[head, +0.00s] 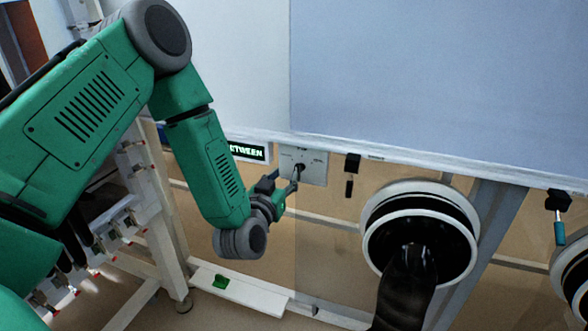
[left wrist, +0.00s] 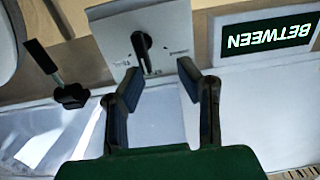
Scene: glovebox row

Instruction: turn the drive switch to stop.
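The drive switch is a dark knob (head: 299,168) on a pale square plate (head: 316,171) under the rail. In the left wrist view the knob (left wrist: 142,45) is a narrow dark lever on the plate (left wrist: 112,32), whose printed labels are too small to read. My right gripper is not in view.
A black hanging handle (head: 350,172) is right of the plate. A large round glove port (head: 452,208) with a black glove (head: 408,290) stands farther right. A black and teal fitting (head: 559,215) hangs at the far right.

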